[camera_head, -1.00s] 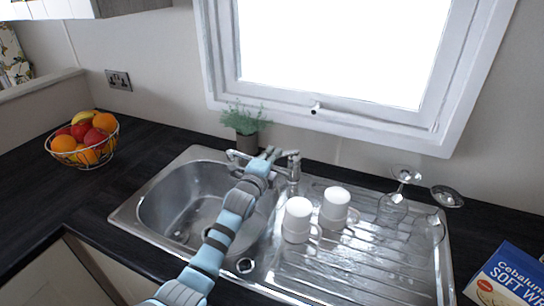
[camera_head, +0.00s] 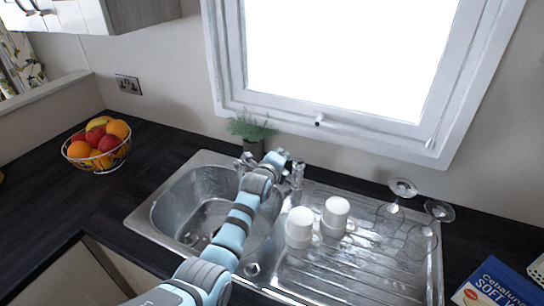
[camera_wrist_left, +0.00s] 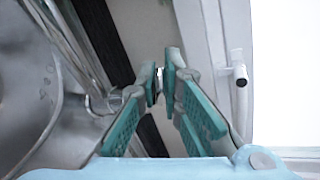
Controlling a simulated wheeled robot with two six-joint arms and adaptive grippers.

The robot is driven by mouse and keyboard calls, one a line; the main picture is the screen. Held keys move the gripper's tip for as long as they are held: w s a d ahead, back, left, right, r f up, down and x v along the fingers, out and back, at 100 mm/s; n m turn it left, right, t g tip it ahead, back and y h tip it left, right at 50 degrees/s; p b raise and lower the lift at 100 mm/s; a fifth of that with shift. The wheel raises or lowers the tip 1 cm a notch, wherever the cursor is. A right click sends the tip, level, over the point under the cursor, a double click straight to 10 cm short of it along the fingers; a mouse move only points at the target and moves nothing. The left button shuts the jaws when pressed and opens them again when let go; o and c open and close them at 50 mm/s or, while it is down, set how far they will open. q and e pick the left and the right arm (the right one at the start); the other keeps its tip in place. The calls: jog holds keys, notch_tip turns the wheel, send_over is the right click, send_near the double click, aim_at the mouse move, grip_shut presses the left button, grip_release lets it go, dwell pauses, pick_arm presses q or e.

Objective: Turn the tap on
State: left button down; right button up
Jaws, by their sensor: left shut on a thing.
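The chrome tap (camera_head: 297,178) stands at the back of the steel sink, between the bowl and the drainer. Its spout (camera_head: 246,160) shows to the left, partly behind my arm. My left gripper (camera_head: 280,158) is at the upper part of the tap, just left of its body. In the left wrist view, the teal fingers of the left gripper (camera_wrist_left: 163,78) are closed together on a small part of the tap, mostly hidden between the tips. A chrome tube (camera_wrist_left: 75,50) runs along the left there. My right gripper is not in view.
Two white mugs (camera_head: 300,228) stand on the drainer (camera_head: 345,265), right of my arm. Upturned glasses (camera_head: 402,190) stand at its right end. A potted plant (camera_head: 251,132) is behind the tap. A fruit basket (camera_head: 97,150) sits far left, a blue box (camera_head: 497,285) at lower right.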

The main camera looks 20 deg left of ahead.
pick_arm(q)
jog(key=c, duration=1.7)
grip_release()
jog(key=shift+f, duration=0.1)
jog(key=v, duration=1.2)
